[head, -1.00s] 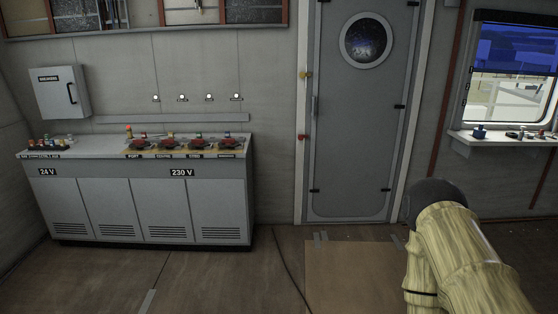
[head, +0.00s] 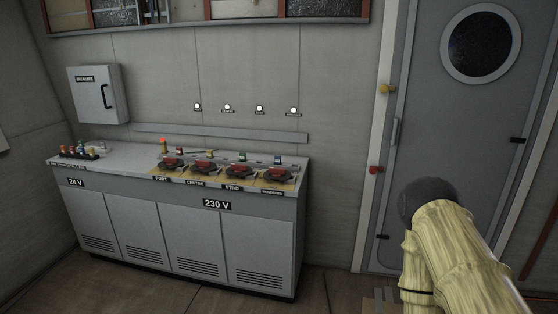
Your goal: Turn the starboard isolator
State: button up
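A row of red-handled isolators sits on the right part of the grey console top (head: 125,155) in the head view, with labels along the front edge. The isolator above the STBD label (head: 232,187) is the starboard isolator (head: 238,170), third from the left. The port isolator (head: 172,164) and centre isolator (head: 205,168) stand to its left, and the windows isolator (head: 279,174) to its right. The handles are too small for me to tell their exact angles. My arm shows at the lower right, in a yellowish sleeve, apart from the console. My gripper cannot be made out.
A breakers box (head: 97,94) hangs on the wall at left. Small coloured items (head: 79,150) stand at the console's left end, above the 24 V label. A grey door (head: 463,120) with a round window is at right. Some bare floor (head: 335,290) shows before the console.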

aim_at(239, 170)
jog(key=u, duration=0.35)
jog(key=i, duration=1.65)
jog(key=u, duration=0.4)
